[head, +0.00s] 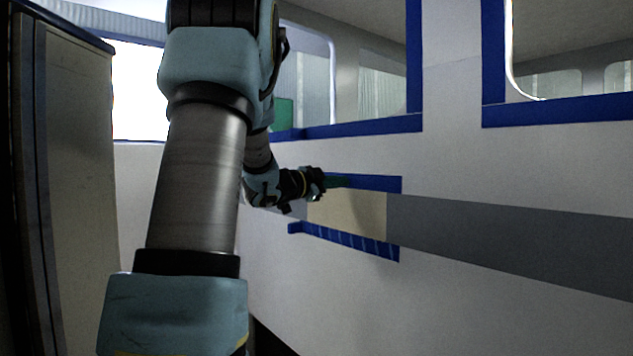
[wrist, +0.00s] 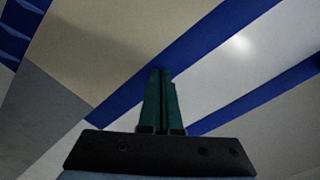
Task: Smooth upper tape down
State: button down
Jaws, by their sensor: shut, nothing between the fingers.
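The upper blue tape (head: 375,184) runs along the top edge of a beige patch (head: 350,213) on the white wall. It looks flat where visible; its left part is hidden behind my gripper. My gripper (head: 343,182) is shut and empty, its green fingers pointing at the wall over this tape. In the wrist view the closed fingertips (wrist: 161,73) overlap the upper tape (wrist: 210,40), which runs diagonally past them. I cannot tell whether they touch it. The lower tape (head: 350,241) has lighter diagonal marks, and its corner shows in the wrist view (wrist: 14,48).
A grey band (head: 500,240) continues right from the patch. Blue-taped window frames (head: 365,127) lie above, another at the upper right (head: 560,110). A tall panel (head: 75,180) stands at the left. The wall in front is clear of loose objects.

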aim_at(365, 182)
jog(key=shift+s+d+b, duration=0.35)
jog(key=shift+s+d, duration=0.5)
jog(key=shift+s, duration=0.05)
jog(key=shift+s+d+b, duration=0.65)
jog(key=shift+s+d, duration=0.5)
jog(key=shift+s, duration=0.1)
jog(key=shift+s+a, duration=0.1)
jog(key=shift+s, duration=0.1)
jog(key=shift+s+d+b, duration=0.65)
jog(key=shift+s+d, duration=0.45)
jog(key=shift+d, duration=0.05)
